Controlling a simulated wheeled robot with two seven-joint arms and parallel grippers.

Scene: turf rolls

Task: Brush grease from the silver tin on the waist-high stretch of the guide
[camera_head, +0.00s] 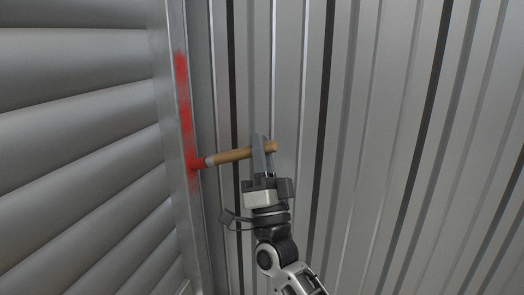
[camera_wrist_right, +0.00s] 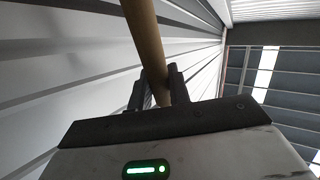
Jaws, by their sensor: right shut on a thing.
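My right gripper (camera_head: 264,158) is shut on the wooden handle of a brush (camera_head: 232,155). The handle points left, and the brush's red-coated head (camera_head: 195,163) meets the guide (camera_head: 174,110), a vertical metal rail beside the shutter. A streak of red grease (camera_head: 183,100) runs up the guide from the brush head. In the right wrist view the handle (camera_wrist_right: 146,40) passes between the fingers of my right gripper (camera_wrist_right: 158,88). The bristles are hidden in that view. The silver tin and my left gripper are in neither view.
A grey slatted roller shutter (camera_head: 80,130) fills the left side. A ribbed metal wall (camera_head: 400,130) stands behind and to the right of my right arm. The right wrist view also shows a dark ribbed surface (camera_wrist_right: 285,90) with bright strips.

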